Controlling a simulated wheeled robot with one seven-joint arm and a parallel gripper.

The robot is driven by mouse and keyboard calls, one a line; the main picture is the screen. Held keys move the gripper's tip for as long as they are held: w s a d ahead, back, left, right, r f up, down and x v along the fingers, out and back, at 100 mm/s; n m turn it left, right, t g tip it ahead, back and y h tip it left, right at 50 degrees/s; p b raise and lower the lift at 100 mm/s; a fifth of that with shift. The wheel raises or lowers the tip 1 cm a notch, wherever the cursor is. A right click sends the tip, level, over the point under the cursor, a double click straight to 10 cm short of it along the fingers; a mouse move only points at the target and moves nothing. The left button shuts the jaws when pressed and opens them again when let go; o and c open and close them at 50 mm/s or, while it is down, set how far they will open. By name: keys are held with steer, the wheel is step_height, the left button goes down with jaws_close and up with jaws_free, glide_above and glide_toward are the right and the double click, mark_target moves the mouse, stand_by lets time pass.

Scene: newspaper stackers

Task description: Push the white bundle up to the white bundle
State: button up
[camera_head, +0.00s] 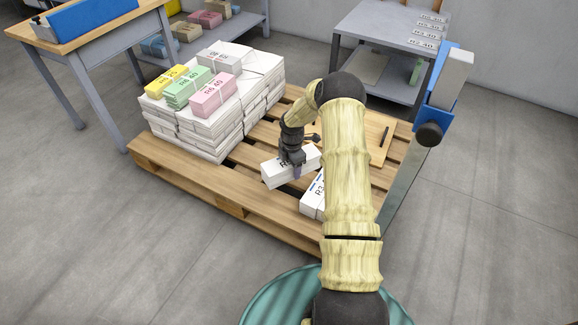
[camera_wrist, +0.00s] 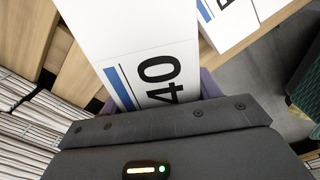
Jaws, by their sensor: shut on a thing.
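A white bundle (camera_head: 274,174) with a blue stripe and black lettering is on or just above the wooden pallet; I cannot tell if it touches the slats. My gripper (camera_head: 293,167) is shut on it from above. In the wrist view the bundle (camera_wrist: 126,36) shows "40" beside the blue stripe, partly hidden by my gripper (camera_wrist: 160,100). A second white bundle (camera_head: 312,194), marked "R3", lies on the pallet just to the right and nearer, partly hidden behind my arm. It also shows at the upper right of the wrist view (camera_wrist: 224,27).
The pallet (camera_head: 170,163) carries a large white stack (camera_head: 260,75) at left, topped with yellow (camera_head: 169,79), green (camera_head: 189,90) and pink (camera_head: 213,97) bundles. A wooden board with a black pen (camera_head: 384,135) lies at right. A grey shelf (camera_head: 375,25) stands behind.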

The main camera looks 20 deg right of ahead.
steer(key=f+n+b, duration=0.1)
steer(key=f, duration=0.1)
steer(key=w+d+f+n+b, duration=0.1)
steer(key=f+n, duration=0.1)
steer(key=d+f+n, duration=0.1)
steer(key=f, duration=0.1)
steer(key=shift+w+d+n+b, duration=0.15)
steer(key=shift+w+n+b, duration=0.05)
steer(key=shift+n+b, duration=0.2)
steer(key=shift+w+d+f+n, duration=0.1)
steer(key=shift+d+f+n, duration=0.1)
steer(key=shift+f+n, duration=0.25)
steer(key=shift+f, duration=0.15)
steer(key=shift+f+b, duration=2.15)
steer(key=shift+b, duration=0.05)
steer(key=shift+d+f, duration=0.1)
